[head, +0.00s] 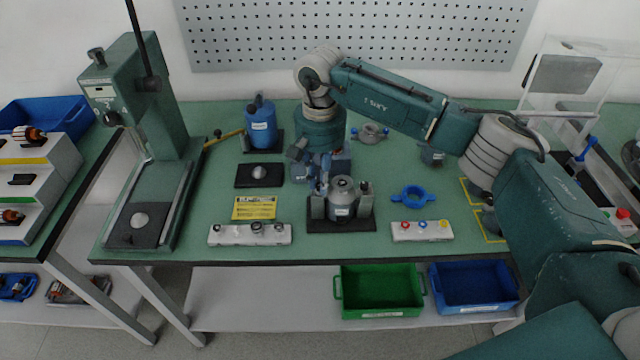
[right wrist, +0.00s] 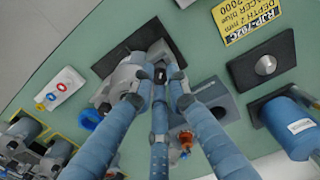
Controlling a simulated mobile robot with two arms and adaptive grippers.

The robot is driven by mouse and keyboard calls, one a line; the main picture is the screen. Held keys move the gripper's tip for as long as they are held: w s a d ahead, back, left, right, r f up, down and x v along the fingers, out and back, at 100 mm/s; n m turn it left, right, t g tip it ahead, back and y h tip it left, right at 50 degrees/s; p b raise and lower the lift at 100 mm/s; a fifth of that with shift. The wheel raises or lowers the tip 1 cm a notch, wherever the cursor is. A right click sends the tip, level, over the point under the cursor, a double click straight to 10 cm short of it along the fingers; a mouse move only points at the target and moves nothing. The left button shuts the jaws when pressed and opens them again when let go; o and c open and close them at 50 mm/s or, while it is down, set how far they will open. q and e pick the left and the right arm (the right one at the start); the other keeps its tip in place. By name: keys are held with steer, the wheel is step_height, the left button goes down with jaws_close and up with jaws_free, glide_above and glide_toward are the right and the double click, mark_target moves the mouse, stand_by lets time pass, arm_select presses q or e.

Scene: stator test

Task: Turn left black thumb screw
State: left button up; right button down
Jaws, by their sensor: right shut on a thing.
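A grey stator housing (head: 342,198) sits upright between two grey clamp posts on a black base plate (head: 340,226) at the table's front middle. The right thumb screw (head: 364,186) shows on the right post. My right gripper (head: 321,187) reaches down at the left post (head: 318,207), its blue fingers closed around the left black thumb screw. In the right wrist view the fingertips (right wrist: 160,78) meet at the dark screw, beside the housing (right wrist: 118,82). The screw is mostly hidden by the fingers. My left gripper is not in view.
A blue ring (head: 413,197) and a white button strip (head: 422,231) lie to the right. A white strip (head: 250,234), yellow label (head: 254,208) and blue canister (head: 261,126) are to the left. A green press (head: 140,130) stands further left. Green (head: 381,296) and blue (head: 473,292) bins sit below.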

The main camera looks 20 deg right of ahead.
steer(key=n+b, duration=0.3)
steer(key=shift+f+n, duration=0.15)
steer(key=shift+n, duration=0.15)
steer(key=shift+n+b, duration=0.95)
steer(key=shift+n, duration=0.85)
steer(key=shift+r, duration=0.2)
steer(key=c, duration=1.7)
jaws_free()
steer(key=shift+r, duration=4)
steer(key=shift+f, duration=0.1)
